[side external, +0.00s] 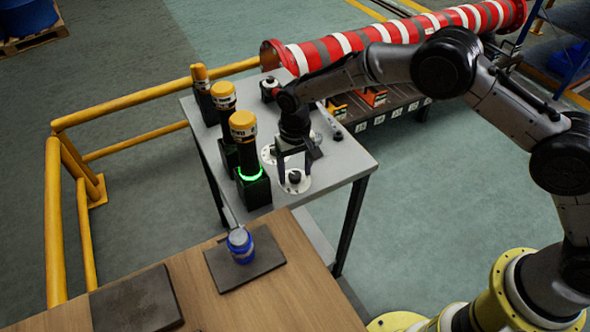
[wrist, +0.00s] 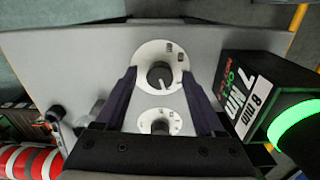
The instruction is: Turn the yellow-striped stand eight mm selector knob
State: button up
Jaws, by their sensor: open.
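A black selector knob (side external: 295,177) stands on a round white dial on the grey table. It also shows in the wrist view (wrist: 160,75), where its pale pointer line faces down and slightly right. My gripper (side external: 295,181) is open and points down, with one finger on each side of this knob. In the wrist view its fingertips (wrist: 159,75) have gaps to the knob on both sides. The nearest stand (side external: 252,185) is black with a yellow-topped cylinder and a glowing green ring. Its box shows "7 mm" and "8 mm" labels in the wrist view (wrist: 240,92).
A second dial (wrist: 160,122) lies close by, nearer my palm in the wrist view. Two more yellow-topped stands (side external: 224,100) (side external: 201,78) line the table's left side. A blue container (side external: 240,245) stands on the wooden bench. A red-and-white striped tube (side external: 400,30) lies behind.

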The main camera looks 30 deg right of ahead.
notch_tip(320, 180, up, 14)
dwell(0.5)
jog(key=shift+f, duration=0.1)
notch_tip(320, 180, up, 5)
jog(key=t, duration=0.1)
send_over(296, 173)
jog(key=d, duration=0.2)
jog(key=s+d+r+m+t, duration=0.1)
jog(key=d+r, duration=0.4)
jog(key=r, duration=0.4)
jog(key=s+d+r+m+t, duration=0.1)
jog(key=s+d+r+t, duration=0.1)
jog(key=s+d+r, duration=0.8)
jog(key=s+d+f+t, duration=0.1)
jog(key=s+d, duration=0.1)
jog(key=s, duration=0.5)
jog(key=s+d+f+t, duration=0.1)
jog(key=s+d, duration=0.1)
jog(key=s, duration=0.5)
jog(key=s+d+f+n, duration=0.1)
jog(key=s+f+n, duration=0.2)
jog(key=s+f, duration=0.5)
jog(key=shift+s+f, duration=0.35)
jog(key=shift+s, duration=0.2)
